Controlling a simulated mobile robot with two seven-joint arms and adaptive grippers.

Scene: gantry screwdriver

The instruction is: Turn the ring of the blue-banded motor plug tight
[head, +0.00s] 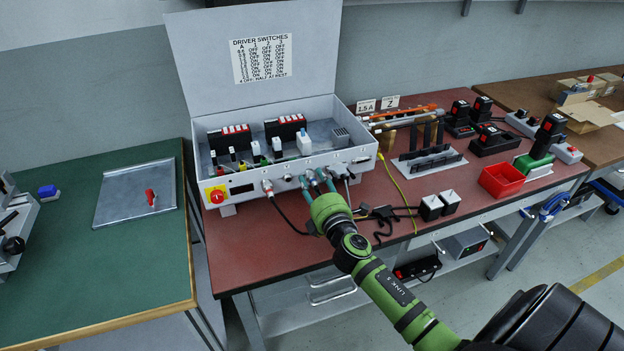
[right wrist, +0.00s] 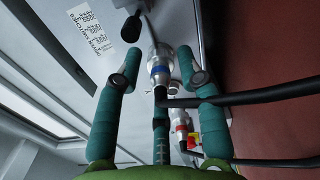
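In the right wrist view the blue-banded motor plug (right wrist: 160,70) is a silver connector with a blue band, seated at the grey panel of the driver box (head: 240,190). A black cable (right wrist: 240,96) leaves its near end towards the right. My right gripper (right wrist: 158,58) has teal fingers spread around the plug, one on each side and a third below it. Gaps show between the side fingers and the plug, so it is open. In the head view the right gripper (head: 318,182) is at the box's front panel and largely hides the plug. My left gripper is out of view.
A red-banded plug (right wrist: 181,125) with its own cable sits close beside the fingers. Another plug (head: 347,174) is right of the gripper. The red-brown bench front is partly clear.

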